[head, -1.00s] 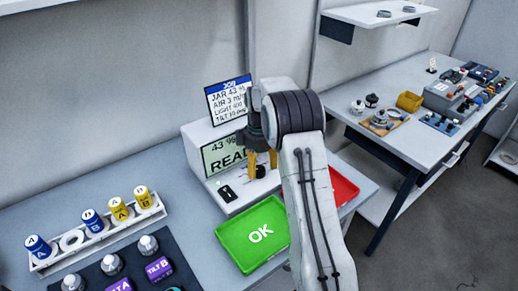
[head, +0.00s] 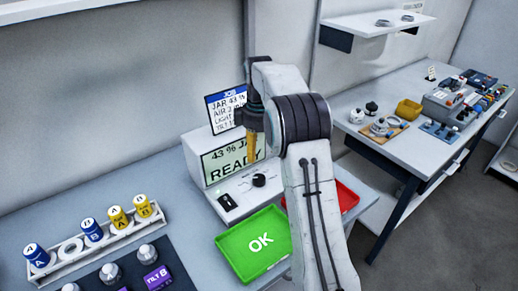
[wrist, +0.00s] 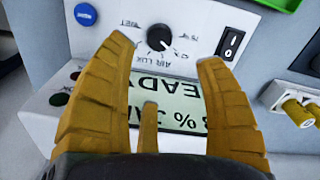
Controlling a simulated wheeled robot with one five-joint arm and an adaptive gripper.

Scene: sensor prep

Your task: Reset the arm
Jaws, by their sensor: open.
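My gripper (head: 251,150) has yellow fingers and hangs in front of the grey instrument box in the head view. In the wrist view my gripper (wrist: 155,80) is open, its fingers spread wide with nothing between them. Between and beyond the fingers lies the instrument's front (wrist: 190,22), with a black dial (wrist: 160,38), a black rocker switch (wrist: 232,43) and a blue button (wrist: 85,14). The instrument's screen (head: 226,157) reads "43 %" and "READY", partly covered by my gripper.
A green OK tray (head: 240,262) and a red tray (head: 347,197) lie before the instrument. A white rack (head: 72,262) of blue and yellow jars stands at left, near a dark mat (head: 178,272). A second table (head: 365,152) holding several parts stands at right.

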